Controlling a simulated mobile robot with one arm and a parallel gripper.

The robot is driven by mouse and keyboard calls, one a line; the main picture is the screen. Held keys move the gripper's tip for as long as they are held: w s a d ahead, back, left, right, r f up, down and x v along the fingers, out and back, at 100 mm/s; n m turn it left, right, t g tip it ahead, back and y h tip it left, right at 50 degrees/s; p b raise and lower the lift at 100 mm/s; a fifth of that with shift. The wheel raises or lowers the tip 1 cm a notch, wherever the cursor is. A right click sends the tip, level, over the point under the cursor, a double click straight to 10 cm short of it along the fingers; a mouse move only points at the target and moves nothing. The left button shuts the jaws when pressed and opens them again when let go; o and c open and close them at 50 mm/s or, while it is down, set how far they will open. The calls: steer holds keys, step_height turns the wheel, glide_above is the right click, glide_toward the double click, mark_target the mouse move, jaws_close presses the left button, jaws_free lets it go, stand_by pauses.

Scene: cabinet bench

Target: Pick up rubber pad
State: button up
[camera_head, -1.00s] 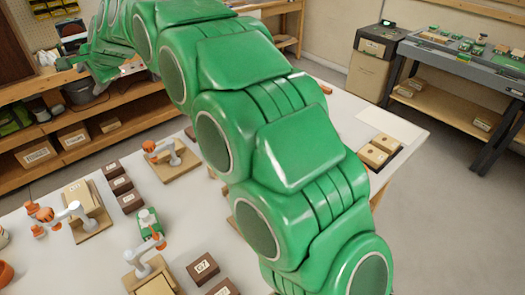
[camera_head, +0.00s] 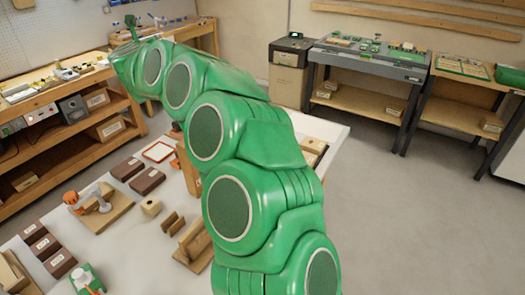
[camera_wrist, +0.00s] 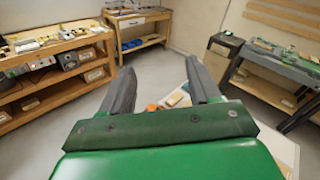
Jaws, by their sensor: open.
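I cannot pick out a rubber pad for certain in either view. My gripper (camera_wrist: 159,78) shows in the wrist view with its two dark fingers wide apart and nothing between them. In the camera_head view my green arm reaches up and to the left, over the white table (camera_head: 135,225). Its far end is small there, and the arm hides part of the table. Dark brown blocks (camera_head: 148,181) lie on the table, some with white labels.
The table also holds a small orange-and-white arm model (camera_head: 97,203), a red-rimmed square (camera_head: 158,152) and wooden blocks (camera_head: 151,206). Loaded shelves (camera_head: 75,115) stand at left. A grey workbench (camera_head: 370,62) and a wooden bench (camera_head: 470,90) stand at back right. Floor at right is clear.

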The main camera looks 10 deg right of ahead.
steer(key=s+d+f+m+g+h, duration=0.15)
steer(key=d+f+m+h, duration=0.3)
steer(key=d, duration=0.45)
steer(key=s+d+f+m+g+h, duration=0.1)
steer(key=d+f+m+g+h, duration=0.2)
steer(key=d+f+m, duration=0.45)
steer(key=s+d+f+m+g+h, duration=0.2)
steer(key=s+d+f+g, duration=0.25)
steer(key=d, duration=0.25)
steer(key=s+d+f+m+g+h, duration=0.2)
steer(key=s+d+f+g, duration=0.15)
steer(key=s+d, duration=0.35)
steer(key=shift+t, duration=0.25)
steer(key=f, duration=0.8)
steer(key=w+f, duration=0.1)
steer(key=f, duration=1.6)
steer(key=shift+w+d+f, duration=0.25)
steer(key=shift+f, duration=0.1)
steer(key=shift+w+d+f, duration=0.1)
steer(key=shift+d+f, duration=0.15)
steer(key=shift+x, duration=3.45)
steer(key=shift+w+a+f, duration=0.1)
jaws_close()
